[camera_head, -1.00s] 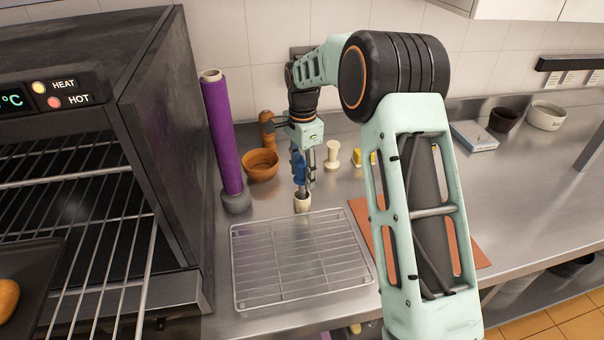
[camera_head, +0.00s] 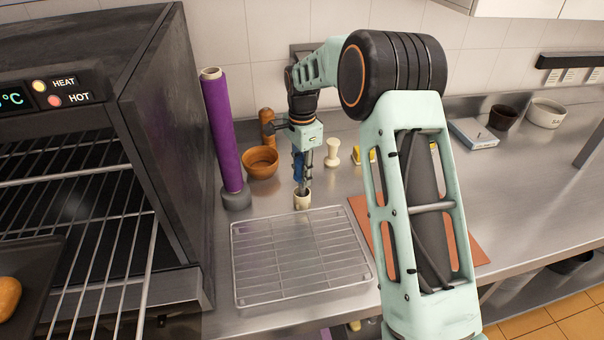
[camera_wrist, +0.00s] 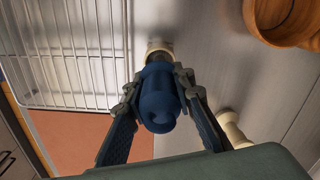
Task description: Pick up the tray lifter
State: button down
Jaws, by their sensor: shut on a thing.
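The tray lifter shows as a thick, rounded blue handle (camera_wrist: 159,102) in the middle of the wrist view. In the head view a narrow strip of the blue handle (camera_head: 298,167) shows beside my fingers. It stands roughly upright over a small cream cup (camera_head: 302,200); its lower end is hidden. My gripper (camera_head: 304,180) points down above the cup. In the wrist view the fingers press on the handle from both sides, so my gripper is shut on the tray lifter.
A wire rack (camera_head: 234,262) lies on the counter in front. A purple roll on a stand (camera_head: 220,130), a wooden bowl (camera_head: 261,164) and a cream pestle-shaped item (camera_head: 332,155) stand close by. The oven (camera_head: 165,130) is at left.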

aim_at(302, 156)
notch_tip(302, 156, up, 10)
jog(key=shift+r+b, duration=0.1)
jog(key=shift+b, duration=0.55)
jog(key=c, duration=2.2)
grip_release()
grip_shut()
jog(key=shift+r+p, duration=2.3)
jog(key=shift+r, duration=0.6)
jog(key=shift+s, duration=0.1)
